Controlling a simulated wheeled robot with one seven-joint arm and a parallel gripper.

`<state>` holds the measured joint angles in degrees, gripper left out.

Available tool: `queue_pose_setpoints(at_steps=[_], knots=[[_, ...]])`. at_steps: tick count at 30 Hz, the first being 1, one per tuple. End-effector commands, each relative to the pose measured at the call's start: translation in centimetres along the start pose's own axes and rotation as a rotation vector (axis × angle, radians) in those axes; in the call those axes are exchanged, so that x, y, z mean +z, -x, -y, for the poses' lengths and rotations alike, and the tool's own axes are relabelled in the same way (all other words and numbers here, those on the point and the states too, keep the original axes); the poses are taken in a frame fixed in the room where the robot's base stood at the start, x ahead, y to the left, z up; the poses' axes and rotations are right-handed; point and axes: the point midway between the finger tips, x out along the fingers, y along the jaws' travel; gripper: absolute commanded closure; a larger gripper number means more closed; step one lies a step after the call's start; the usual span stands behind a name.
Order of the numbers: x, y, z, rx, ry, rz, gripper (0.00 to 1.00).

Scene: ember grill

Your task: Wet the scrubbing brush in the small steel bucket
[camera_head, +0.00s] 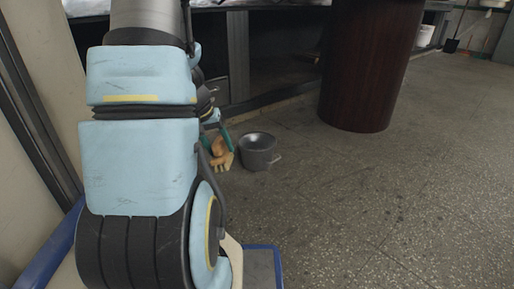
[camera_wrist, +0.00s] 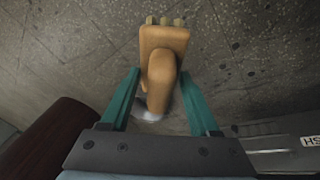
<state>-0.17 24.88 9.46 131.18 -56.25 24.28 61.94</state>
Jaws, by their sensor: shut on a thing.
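The scrubbing brush (camera_wrist: 163,42) is tan wood with pale bristle tufts at its far end. My gripper (camera_wrist: 159,74) has teal fingers on either side of the brush's handle and is shut on it. In the head view the brush (camera_head: 221,157) hangs tilted from my gripper (camera_head: 222,147), just left of the small steel bucket (camera_head: 258,152). The bucket stands upright on the floor with its handle lowered to the right. The brush appears outside the bucket. The water inside cannot be made out. The bucket is not clearly seen in the wrist view.
A dark red-brown round column (camera_head: 368,65) stands behind and right of the bucket. A dark low frame (camera_head: 275,98) runs behind it. The speckled floor (camera_head: 400,200) to the right is clear. A grey lettered object (camera_wrist: 285,150) shows at the wrist view's lower right.

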Motion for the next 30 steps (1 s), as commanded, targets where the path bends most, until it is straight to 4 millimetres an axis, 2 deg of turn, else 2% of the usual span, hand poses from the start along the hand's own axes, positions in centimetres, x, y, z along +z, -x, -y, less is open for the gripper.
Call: queue_pose_setpoints(at_steps=[1,30], knots=[[0.1,-0.7,0.2,0.0,0.0,-0.001,0.82],[1.6,-7.2,1.8,0.0,0.0,-0.001,0.82]])
